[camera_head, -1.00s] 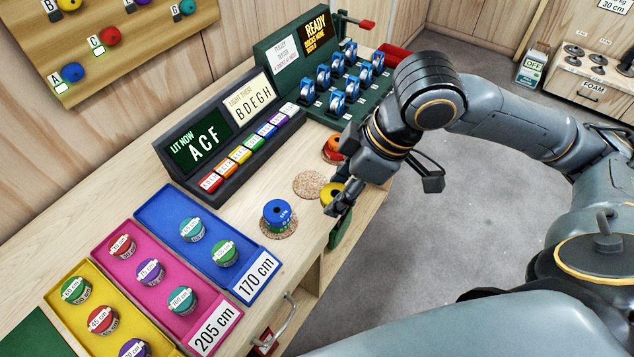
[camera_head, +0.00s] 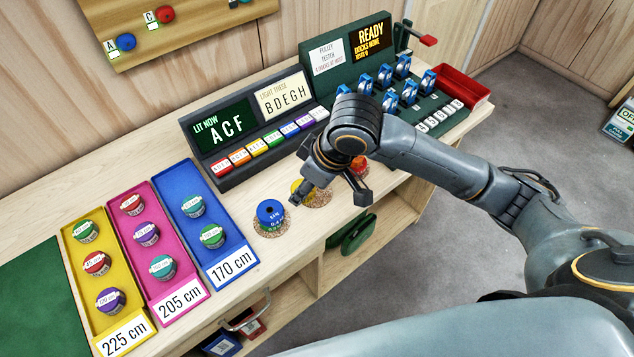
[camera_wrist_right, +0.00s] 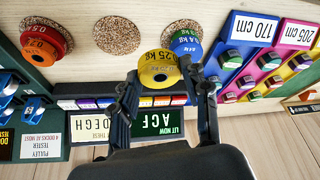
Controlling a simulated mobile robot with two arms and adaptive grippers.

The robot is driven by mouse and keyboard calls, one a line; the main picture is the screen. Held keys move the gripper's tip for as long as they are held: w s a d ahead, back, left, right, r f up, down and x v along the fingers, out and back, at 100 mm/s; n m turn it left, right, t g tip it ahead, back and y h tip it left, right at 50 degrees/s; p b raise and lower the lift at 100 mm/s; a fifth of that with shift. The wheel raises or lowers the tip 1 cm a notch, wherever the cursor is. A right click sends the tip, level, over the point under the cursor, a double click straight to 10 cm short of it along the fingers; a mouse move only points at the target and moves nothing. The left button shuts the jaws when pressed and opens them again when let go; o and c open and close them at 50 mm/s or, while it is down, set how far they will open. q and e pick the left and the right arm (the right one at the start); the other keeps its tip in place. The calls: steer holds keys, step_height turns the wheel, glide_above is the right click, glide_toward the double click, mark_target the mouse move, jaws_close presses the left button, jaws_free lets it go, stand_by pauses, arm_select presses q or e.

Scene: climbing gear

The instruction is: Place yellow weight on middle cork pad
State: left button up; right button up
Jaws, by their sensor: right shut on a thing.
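The yellow weight (camera_head: 299,188) is between the fingers of my right gripper (camera_head: 307,192), which is shut on it. In the right wrist view the yellow weight (camera_wrist_right: 158,68) fills the gap between the fingertips (camera_wrist_right: 158,84). The middle cork pad (camera_head: 321,198) is bare and partly hidden by the gripper in the head view. In the right wrist view the middle pad (camera_wrist_right: 117,36) lies beside the yellow weight, up and to its left. The weight appears held above the table, though its height is hard to tell. My left gripper is not in view.
A blue weight (camera_head: 270,211) stacked on a green one stands on the left pad. Red and orange weights (camera_wrist_right: 45,42) are stacked at the other end pad. The button console (camera_head: 247,150) stands behind. Coloured trays (camera_head: 220,250) lie left.

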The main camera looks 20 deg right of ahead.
glide_above(317, 193)
step_height(317, 193, down, 6)
steer(key=shift+s+a+f+p, duration=0.1)
steer(key=shift+s+f+p, duration=0.05)
steer(key=shift+f+p, duration=0.15)
step_height(317, 193, down, 3)
steer(key=shift+r+p, duration=0.1)
steer(key=shift+p, duration=0.45)
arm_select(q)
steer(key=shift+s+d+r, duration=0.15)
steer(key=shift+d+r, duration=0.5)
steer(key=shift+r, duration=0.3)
arm_select(e)
steer(key=shift+w+f, duration=0.2)
steer(key=shift+f, duration=0.1)
steer(key=shift+f, duration=0.15)
steer(key=o, duration=1.4)
steer(key=shift+c, duration=0.2)
arm_select(q)
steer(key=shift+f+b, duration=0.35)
steer(key=shift+b, duration=0.05)
arm_select(e)
steer(key=v, duration=1.2)
steer(key=shift+s, duration=0.1)
